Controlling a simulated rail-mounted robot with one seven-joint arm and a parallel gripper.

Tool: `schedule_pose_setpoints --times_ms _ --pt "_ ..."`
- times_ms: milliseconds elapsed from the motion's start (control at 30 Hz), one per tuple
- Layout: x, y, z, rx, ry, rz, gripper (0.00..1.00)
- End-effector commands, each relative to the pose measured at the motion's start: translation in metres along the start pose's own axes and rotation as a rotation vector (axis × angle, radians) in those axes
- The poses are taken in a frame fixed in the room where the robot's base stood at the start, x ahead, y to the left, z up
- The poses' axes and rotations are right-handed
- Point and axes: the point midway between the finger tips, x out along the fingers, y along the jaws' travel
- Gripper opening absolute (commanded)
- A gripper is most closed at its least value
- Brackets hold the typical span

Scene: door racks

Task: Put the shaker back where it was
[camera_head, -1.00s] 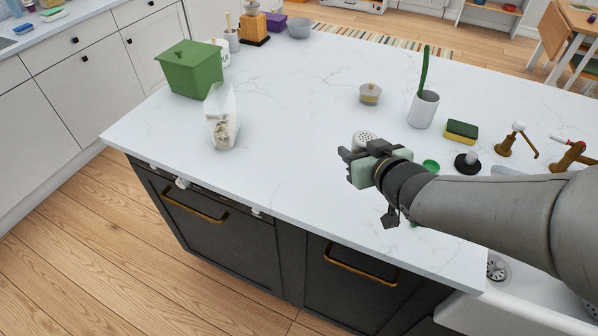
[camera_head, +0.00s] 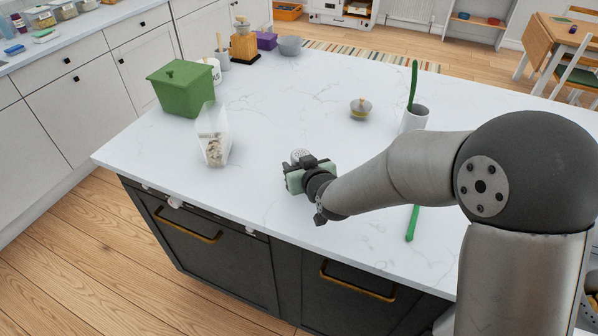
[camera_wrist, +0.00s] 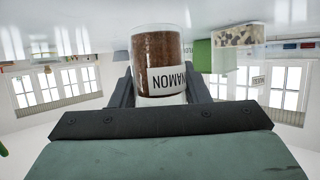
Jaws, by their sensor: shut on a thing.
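The shaker is a clear jar of brown cinnamon with a white label; it fills the upper middle of the wrist view (camera_wrist: 157,48), where its lettering is upside down. In the head view only its pale perforated top (camera_head: 300,154) shows, behind my gripper (camera_head: 301,163). My gripper is shut on the shaker, with one dark finger on each side of it in the wrist view (camera_wrist: 160,93). The shaker is over the white countertop (camera_head: 270,105), near its front edge. I cannot tell whether its base touches the counter.
A clear container of pale pieces (camera_head: 213,143) and a green lidded bin (camera_head: 184,88) stand to the left. A green stick-like thing (camera_head: 412,223) lies right. Counter between container and gripper is clear.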

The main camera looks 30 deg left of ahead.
Motion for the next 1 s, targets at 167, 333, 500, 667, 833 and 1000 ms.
schedule_pose_setpoints --times_ms 167,333,500,667,833,1000 --pt "0.009 0.000 0.022 0.001 -0.003 0.000 0.16" --pt "0.011 0.000 0.027 0.000 0.000 0.000 0.16" --pt "0.011 0.000 0.028 0.000 0.000 0.000 0.16" --pt "0.012 0.000 0.031 0.001 -0.001 0.000 0.45" --pt "0.012 0.000 0.030 0.001 -0.001 -0.001 0.64" --pt "0.011 0.000 0.029 0.001 -0.001 -0.001 0.64"
